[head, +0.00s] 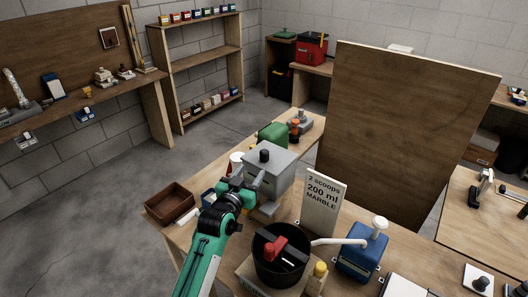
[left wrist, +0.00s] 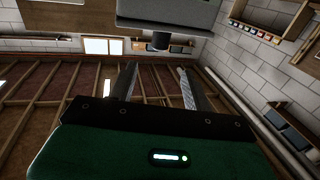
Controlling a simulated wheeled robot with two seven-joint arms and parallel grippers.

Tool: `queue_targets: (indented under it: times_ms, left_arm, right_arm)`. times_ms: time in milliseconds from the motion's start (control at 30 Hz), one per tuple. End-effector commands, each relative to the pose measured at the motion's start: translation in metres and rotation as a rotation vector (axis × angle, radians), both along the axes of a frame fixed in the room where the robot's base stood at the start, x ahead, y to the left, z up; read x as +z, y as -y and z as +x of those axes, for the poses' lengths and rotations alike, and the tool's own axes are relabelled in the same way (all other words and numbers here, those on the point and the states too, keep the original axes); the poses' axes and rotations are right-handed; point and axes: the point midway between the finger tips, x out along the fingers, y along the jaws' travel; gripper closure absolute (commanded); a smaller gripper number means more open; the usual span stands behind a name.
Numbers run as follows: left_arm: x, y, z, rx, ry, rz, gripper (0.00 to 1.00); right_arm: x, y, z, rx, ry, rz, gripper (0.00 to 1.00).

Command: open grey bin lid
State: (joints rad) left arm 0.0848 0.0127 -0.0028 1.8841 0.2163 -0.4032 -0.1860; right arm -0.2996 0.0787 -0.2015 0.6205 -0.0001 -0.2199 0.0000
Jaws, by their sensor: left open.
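The grey bin (head: 268,181) stands on the near workbench in the head view, with its grey lid on top and a black knob (head: 264,155) on the lid. My left gripper (head: 248,180) is at the bin's near left side, below the knob. Its fingers are apart with nothing between them; I cannot tell whether they touch the bin. In the left wrist view, the open fingers (left wrist: 160,84) point up the picture towards a grey body (left wrist: 165,14), probably the bin, with a dark cylinder under its edge. My right gripper is not in view.
A black bucket (head: 266,271) with a red-handled tool stands in front of the bin. A green container (head: 272,134) is behind, a brown tray (head: 169,202) left, a blue container (head: 361,253) right.

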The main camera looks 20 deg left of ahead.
Motion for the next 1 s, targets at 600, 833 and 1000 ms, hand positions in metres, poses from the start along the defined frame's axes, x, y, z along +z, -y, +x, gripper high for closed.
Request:
queue_targets:
  times_ms: [600, 833, 1000]
  left_arm:
    - [0.002, 0.009, 0.098, -0.001, -0.002, 0.000, 0.50]
    - [0.000, 0.010, 0.112, -0.001, -0.002, 0.001, 0.50]
    - [-0.001, 0.010, 0.114, -0.001, -0.003, 0.001, 0.50]
  right_arm:
    - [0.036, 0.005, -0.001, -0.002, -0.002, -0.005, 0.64]
    - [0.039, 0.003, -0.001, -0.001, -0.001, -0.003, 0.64]
    - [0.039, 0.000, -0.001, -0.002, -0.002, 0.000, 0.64]
